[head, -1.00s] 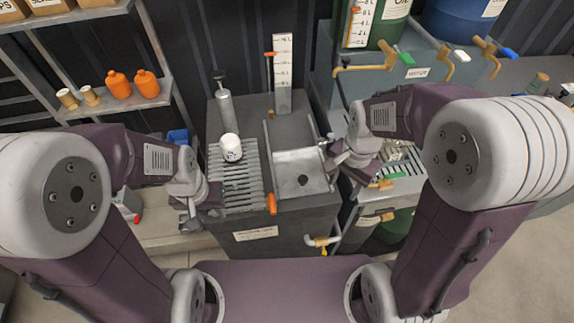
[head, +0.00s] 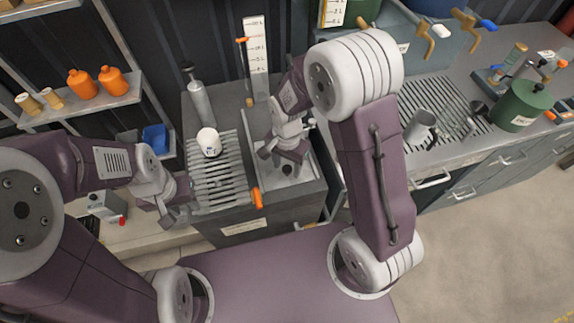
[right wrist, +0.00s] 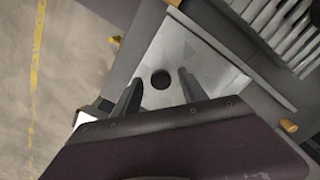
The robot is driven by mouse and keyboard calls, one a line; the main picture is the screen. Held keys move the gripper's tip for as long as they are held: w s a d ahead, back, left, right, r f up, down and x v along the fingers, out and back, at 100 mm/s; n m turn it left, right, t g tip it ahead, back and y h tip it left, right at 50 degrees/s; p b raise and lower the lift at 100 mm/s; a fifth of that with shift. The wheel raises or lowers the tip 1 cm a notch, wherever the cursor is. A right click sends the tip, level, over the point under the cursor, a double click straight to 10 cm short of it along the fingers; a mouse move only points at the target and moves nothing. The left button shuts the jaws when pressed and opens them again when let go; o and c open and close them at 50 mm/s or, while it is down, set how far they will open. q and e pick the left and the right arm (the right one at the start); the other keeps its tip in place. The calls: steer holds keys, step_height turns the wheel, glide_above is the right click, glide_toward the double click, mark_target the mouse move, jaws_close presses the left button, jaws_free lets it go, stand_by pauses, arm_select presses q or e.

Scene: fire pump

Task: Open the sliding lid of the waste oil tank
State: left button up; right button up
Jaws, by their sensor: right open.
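The waste oil tank (head: 235,232) is a dark grey box in the middle of the head view. Its bright metal sliding lid (head: 302,173) lies flat on the right part of the top, beside the slatted grate (head: 214,185). The lid has a dark round spot, a knob or hole. My right gripper (head: 282,153) is open above the lid and partly hides it. In the right wrist view the gripper's fingers (right wrist: 159,80) stand apart on either side of the dark spot on the lid (right wrist: 205,70). My left gripper (head: 173,212) is left of the tank; its jaws are unclear.
A white jar (head: 209,143) stands on the grate. An orange handle (head: 257,197) sticks out at the tank's front edge. A tall level gauge (head: 256,60) and a grey pump (head: 198,100) stand behind. A workbench with a metal mug (head: 421,127) is to the right.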

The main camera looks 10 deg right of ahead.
steer(key=shift+w+f, duration=0.15)
steer(key=shift+c, duration=0.5)
jaws_close()
steer(key=shift+w, duration=0.1)
stand_by(0.8)
